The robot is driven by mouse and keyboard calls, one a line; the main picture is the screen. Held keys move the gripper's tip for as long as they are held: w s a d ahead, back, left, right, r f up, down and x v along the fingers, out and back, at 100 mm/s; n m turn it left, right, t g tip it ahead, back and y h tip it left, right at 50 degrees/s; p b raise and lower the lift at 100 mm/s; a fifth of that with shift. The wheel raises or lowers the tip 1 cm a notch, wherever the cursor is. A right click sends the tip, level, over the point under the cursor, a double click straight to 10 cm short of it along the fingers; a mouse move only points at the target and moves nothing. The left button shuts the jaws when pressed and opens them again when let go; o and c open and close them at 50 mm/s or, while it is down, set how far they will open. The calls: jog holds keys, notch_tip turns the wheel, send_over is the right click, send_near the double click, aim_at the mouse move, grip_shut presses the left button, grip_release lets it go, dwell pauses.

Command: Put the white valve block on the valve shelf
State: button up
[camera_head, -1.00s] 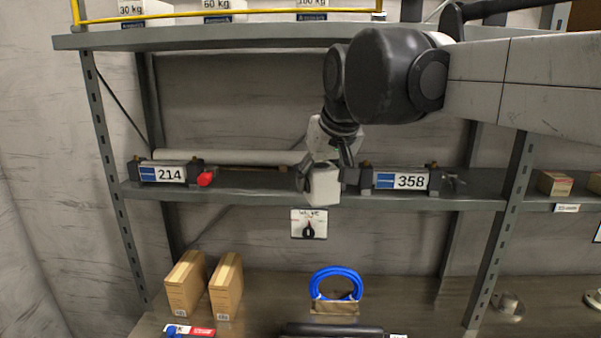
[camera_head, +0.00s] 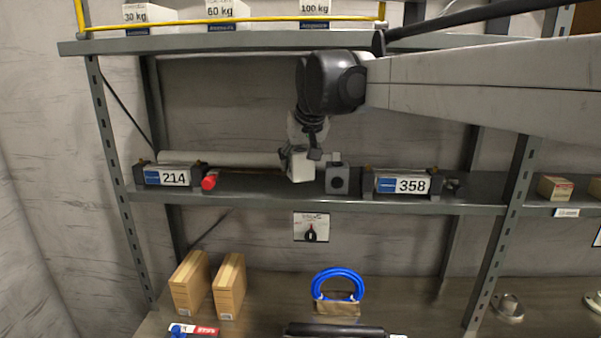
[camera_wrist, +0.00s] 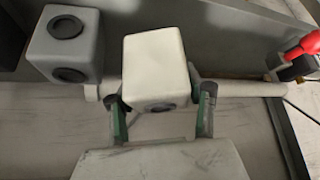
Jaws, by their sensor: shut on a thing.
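The white valve block (camera_head: 300,166) is a pale cube held by my gripper (camera_head: 298,150) at the middle shelf. In the wrist view the white block (camera_wrist: 155,66) sits between the two fingers of my gripper (camera_wrist: 160,112), with a dark round port on its lower face. The middle shelf (camera_head: 270,190) has a picture label of a dark valve hanging below its front edge. A grey block (camera_head: 337,180) with a dark round port stands on the shelf just right of the white block; it also shows in the wrist view (camera_wrist: 67,45). I cannot tell whether the white block touches the shelf.
Unit 214 (camera_head: 168,175) with a red knob (camera_head: 209,181) stands left on the shelf. Unit 358 (camera_head: 402,184) stands close right of the grey block. A pale pipe (camera_head: 230,158) runs behind. The upper shelf (camera_head: 250,41) hangs above my arm.

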aim_at(304, 153)
jog(key=shift+f+p, duration=0.3)
jog(key=shift+f, duration=1.5)
jog(key=shift+f, duration=0.1)
jog(key=o, duration=1.3)
jog(key=shift+b+v, duration=0.35)
jog(key=shift+v, duration=2.55)
jog(key=shift+w, duration=0.15)
